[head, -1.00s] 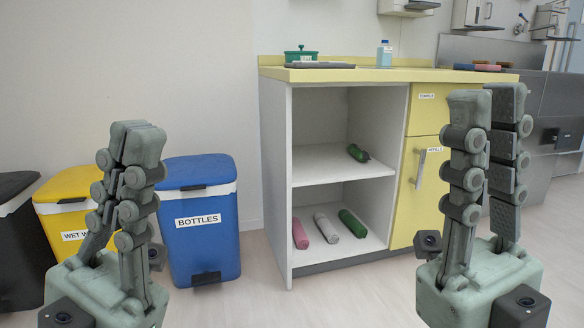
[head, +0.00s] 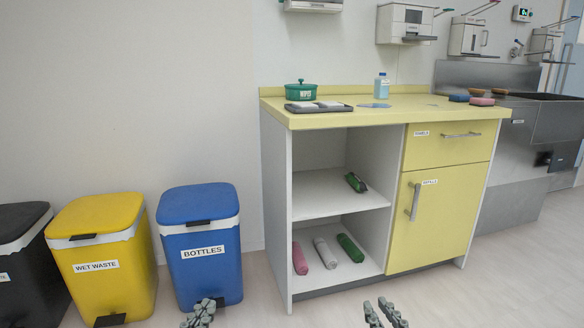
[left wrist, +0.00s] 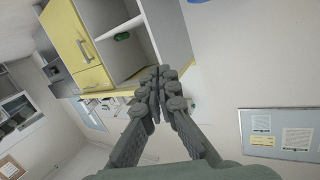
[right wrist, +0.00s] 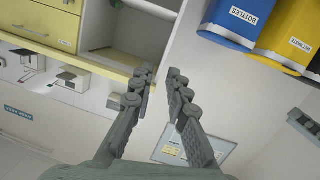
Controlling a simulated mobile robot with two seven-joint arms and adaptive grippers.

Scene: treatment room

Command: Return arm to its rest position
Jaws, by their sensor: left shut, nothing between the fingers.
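My left gripper (head: 200,308) shows only its fingertips at the bottom edge of the head view. Its fingers are closed together and empty, as the left wrist view (left wrist: 160,75) also shows. My right gripper (head: 379,306) shows its fingertips at the bottom edge, further right. Its fingers are apart with nothing between them, as seen in the right wrist view (right wrist: 161,72). Both grippers are low in front of the cabinet and touch nothing visible. Most of both arms is outside the head view.
The yellow-topped cabinet (head: 440,220) has open shelves with green, pink and grey rolls. A green pot (head: 301,91), a tray (head: 330,108) and a blue bottle (head: 382,88) stand on top. Blue (head: 199,220), yellow (head: 98,225) and black (head: 25,290) bins stand left. Floor between is clear.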

